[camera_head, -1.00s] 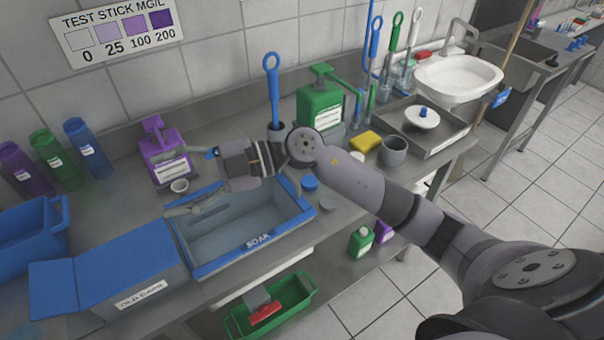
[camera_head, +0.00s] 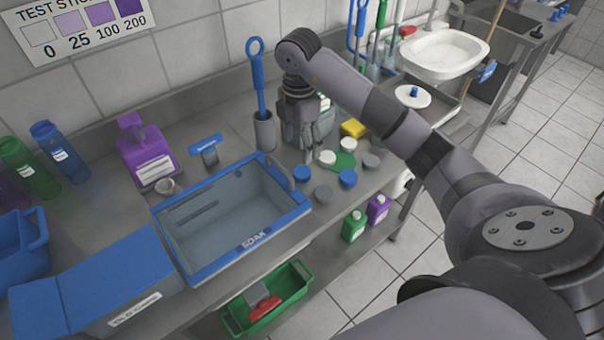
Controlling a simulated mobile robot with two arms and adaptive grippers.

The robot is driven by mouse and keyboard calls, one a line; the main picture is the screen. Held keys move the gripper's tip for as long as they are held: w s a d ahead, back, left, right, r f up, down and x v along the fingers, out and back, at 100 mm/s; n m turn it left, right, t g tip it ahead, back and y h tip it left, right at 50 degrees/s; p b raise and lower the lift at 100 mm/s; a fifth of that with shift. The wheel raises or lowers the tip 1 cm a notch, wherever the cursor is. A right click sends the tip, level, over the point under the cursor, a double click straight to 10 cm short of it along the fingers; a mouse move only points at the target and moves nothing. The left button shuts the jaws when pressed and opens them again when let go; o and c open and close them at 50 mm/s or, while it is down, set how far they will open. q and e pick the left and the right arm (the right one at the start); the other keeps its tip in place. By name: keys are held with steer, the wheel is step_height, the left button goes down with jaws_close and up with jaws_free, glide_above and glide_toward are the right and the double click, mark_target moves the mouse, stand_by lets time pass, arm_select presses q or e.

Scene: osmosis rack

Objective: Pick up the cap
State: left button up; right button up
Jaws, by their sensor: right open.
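Several small round caps lie on the steel counter right of the soak bin: a blue cap (camera_head: 302,174), another blue cap (camera_head: 348,178), a white cap (camera_head: 327,157), a second white cap (camera_head: 349,143), a grey cap (camera_head: 323,194) and another grey cap (camera_head: 371,160). A flat green piece (camera_head: 343,161) lies among them. My right gripper (camera_head: 304,152) points down, open, just behind the nearer blue cap and left of the white ones. No cap shows between its fingers. Which cap is meant cannot be told. My left gripper is out of view.
The blue-rimmed soak bin (camera_head: 282,216) stands left of the caps. A grey cup (camera_head: 264,132) with a blue-handled brush is close left of my gripper. A yellow sponge (camera_head: 353,128) lies to the right. A blue lidded bin (camera_head: 82,268) stands front left.

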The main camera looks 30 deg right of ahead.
glide_above(301, 172)
steer(key=f, duration=0.5)
steer(key=shift+s+a+p, duration=0.2)
steer(key=shift+a+p, duration=0.15)
steer(key=shift+p, duration=0.05)
steer(key=f, duration=0.1)
steer(key=f+p, duration=0.1)
steer(key=f, duration=0.1)
steer(key=f+p, duration=0.1)
steer(key=shift+w+d+f, duration=0.15)
steer(key=shift+d+f, duration=0.15)
steer(key=shift+f, duration=0.35)
steer(key=shift+c, duration=0.3)
steer(key=c, duration=0.7)
